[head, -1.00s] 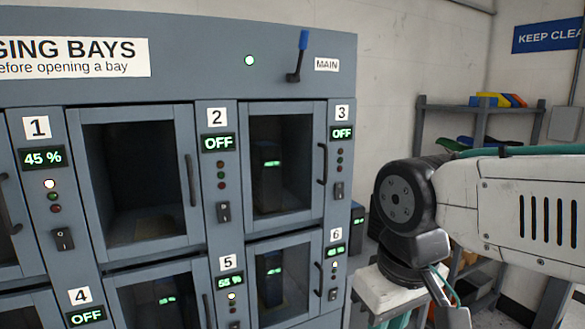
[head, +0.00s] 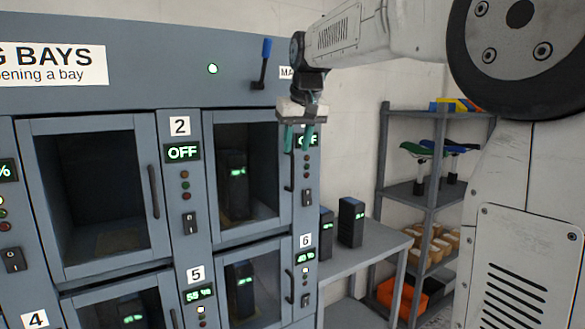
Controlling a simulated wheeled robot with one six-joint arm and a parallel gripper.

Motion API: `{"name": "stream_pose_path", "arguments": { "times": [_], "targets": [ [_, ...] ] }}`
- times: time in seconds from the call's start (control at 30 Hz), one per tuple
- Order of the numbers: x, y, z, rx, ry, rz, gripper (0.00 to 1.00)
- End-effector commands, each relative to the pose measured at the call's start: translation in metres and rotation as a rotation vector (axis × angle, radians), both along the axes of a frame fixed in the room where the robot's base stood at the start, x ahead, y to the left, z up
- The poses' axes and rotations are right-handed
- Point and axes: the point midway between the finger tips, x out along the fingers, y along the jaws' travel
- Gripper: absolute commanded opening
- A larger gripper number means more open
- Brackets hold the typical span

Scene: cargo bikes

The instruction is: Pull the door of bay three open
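The bay three door (head: 214,185) is shut. It is a grey-framed window between panel 2 and the right-hand panel, with a dark battery (head: 236,187) behind the glass. Its dark vertical handle (head: 290,172) is on the right edge of the frame. My gripper (head: 298,140) points down in front of the upper right-hand panel, above and slightly right of the handle, and seems apart from it. Its two teal fingers are spread with nothing between them. It hides the 3 label and part of the OFF display (head: 307,141). The bay three switch (head: 306,198) shows below.
A blue-handled main lever (head: 262,64) is close to my wrist, left of the partly hidden MAIN label, with a lit green lamp (head: 213,69). A grey bench (head: 362,250) with batteries (head: 350,222) stands right of the cabinet. A shelf rack (head: 408,190) stands behind.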

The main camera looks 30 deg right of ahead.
Motion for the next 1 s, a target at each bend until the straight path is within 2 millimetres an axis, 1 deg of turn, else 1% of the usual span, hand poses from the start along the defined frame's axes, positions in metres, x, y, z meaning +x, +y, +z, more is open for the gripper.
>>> {"name": "stream_pose_path", "arguments": {
  "times": [0.3,0.4,0.5,0.6,0.83,0.87,0.9,0.97,1.0],
  "targets": [
    [0.017,-0.001,-0.047,0.000,0.007,0.005,0.33],
    [0.022,-0.002,-0.058,0.000,0.005,0.005,0.33],
    [0.026,-0.003,-0.066,0.000,0.005,0.005,0.33],
    [0.027,-0.003,-0.070,0.000,0.005,0.005,0.33],
    [0.027,-0.004,-0.071,0.000,0.004,0.005,0.33],
    [0.027,-0.004,-0.071,0.000,0.004,0.005,0.27],
    [0.027,-0.004,-0.071,0.000,0.004,0.004,0.16],
    [0.027,-0.004,-0.071,0.000,0.004,0.005,0.00],
    [0.027,-0.004,-0.071,0.000,0.004,0.004,0.00]
  ]
}}
